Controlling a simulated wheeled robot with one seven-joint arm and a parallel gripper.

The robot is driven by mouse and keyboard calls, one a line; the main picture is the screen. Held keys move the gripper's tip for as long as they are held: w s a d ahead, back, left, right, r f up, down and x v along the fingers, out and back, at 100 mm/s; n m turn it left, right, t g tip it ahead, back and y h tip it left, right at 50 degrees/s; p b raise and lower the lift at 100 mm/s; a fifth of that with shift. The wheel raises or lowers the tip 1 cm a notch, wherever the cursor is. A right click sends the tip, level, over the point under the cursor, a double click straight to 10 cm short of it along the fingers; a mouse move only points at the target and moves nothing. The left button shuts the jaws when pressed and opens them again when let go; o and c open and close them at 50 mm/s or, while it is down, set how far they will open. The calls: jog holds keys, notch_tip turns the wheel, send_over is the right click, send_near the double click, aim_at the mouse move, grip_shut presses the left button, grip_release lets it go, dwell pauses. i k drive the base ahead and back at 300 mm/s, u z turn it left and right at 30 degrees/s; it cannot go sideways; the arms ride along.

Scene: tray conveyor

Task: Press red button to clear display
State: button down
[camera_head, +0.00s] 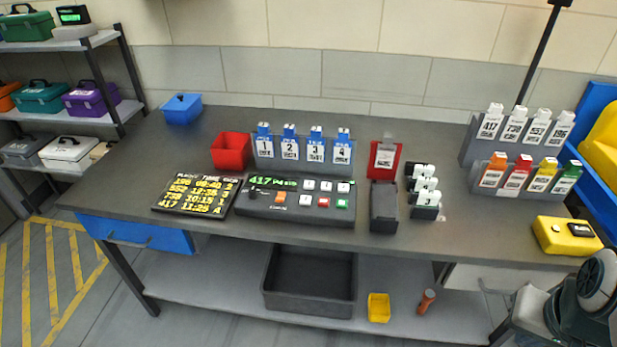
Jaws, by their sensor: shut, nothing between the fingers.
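A dark control console (290,212) sits near the middle of the workbench. Its display (272,181) is lit with green text that starts with 417; the rest is too small to read surely. White buttons (326,186) form the row above. Links of my arm show at the lower right corner, well away from the console. My gripper cannot be made out in this view.
A flight board (196,194) lies left of the console. Behind it stand a red bin (231,150) and numbered tags (290,150). Right of it are a dark box (384,207) and white-capped items (423,190). A yellow case (567,236) lies at the right. The bench's left surface is mostly clear.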

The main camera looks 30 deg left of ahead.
aim_at(323, 202)
jog(key=u, duration=1.55)
